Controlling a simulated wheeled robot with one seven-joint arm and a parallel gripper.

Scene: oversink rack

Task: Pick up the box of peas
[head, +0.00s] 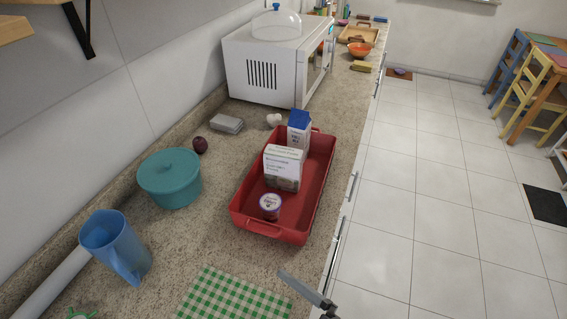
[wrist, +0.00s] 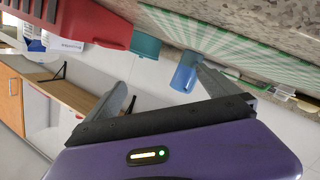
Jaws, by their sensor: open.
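The white box with printed text (head: 283,168) stands upright in a red tray (head: 246,228) on the counter; it looks like the box of peas, but its label is too small to read. It also shows in the wrist view (wrist: 62,43), partly hidden by the tray (wrist: 100,25). A blue-and-white carton (head: 299,130) stands behind it, and a small purple-labelled jar (head: 270,206) stands in front. My gripper (wrist: 165,77) is open and empty, apart from the box. A grey finger of it shows at the bottom of the head view, near the counter's front edge.
A teal pot (head: 170,178), blue jug (head: 115,248) and dark red fruit (head: 200,145) stand left of the tray. A green checked cloth (head: 232,297) lies in front. A white microwave (head: 265,68) stands behind.

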